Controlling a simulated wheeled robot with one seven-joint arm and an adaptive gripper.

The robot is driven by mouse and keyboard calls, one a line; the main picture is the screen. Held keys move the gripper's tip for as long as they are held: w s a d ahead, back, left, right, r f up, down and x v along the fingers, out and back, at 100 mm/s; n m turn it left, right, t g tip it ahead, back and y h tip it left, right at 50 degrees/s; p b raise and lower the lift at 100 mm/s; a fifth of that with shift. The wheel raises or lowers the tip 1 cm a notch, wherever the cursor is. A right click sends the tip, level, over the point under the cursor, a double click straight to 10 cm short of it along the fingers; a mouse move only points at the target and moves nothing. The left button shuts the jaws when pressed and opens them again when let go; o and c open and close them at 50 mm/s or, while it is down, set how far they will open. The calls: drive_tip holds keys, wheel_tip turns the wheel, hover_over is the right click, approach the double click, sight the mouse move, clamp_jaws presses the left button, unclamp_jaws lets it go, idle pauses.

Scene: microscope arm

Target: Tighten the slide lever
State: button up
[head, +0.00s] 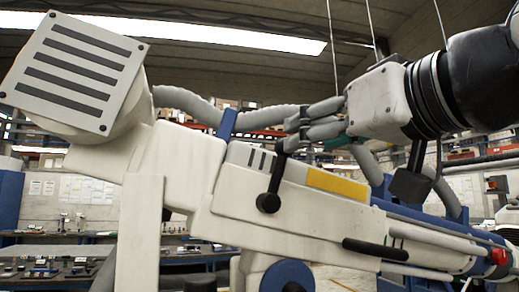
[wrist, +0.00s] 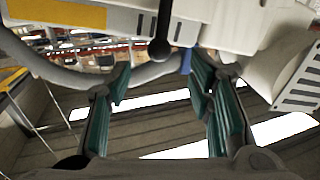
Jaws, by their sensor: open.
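The slide lever (head: 275,180) is a short black arm on the side of the white microscope arm. It rises from a round black pivot and leans slightly right, its upper end close to my fingertips. In the wrist view, which looks roughly upside down, the lever (wrist: 164,22) ends in a black ball. My gripper (head: 292,131) reaches in from the right, open and empty. In the wrist view its green-padded fingers (wrist: 160,76) are spread apart, with the ball lined up in the gap just beyond the tips. I cannot tell whether either finger touches it.
The white microscope arm (head: 200,190) has a slatted grey head (head: 75,72), a blue upright tab (head: 228,122) left of the lever, and a yellow panel (head: 337,184) right of it. A black handle (head: 375,248) sits lower right. A grey hose (head: 190,102) runs behind.

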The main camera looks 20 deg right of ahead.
drive_tip(key=w, duration=0.6)
drive_tip(key=w+a+p, duration=0.1)
drive_tip(key=w, duration=0.2)
clamp_jaws()
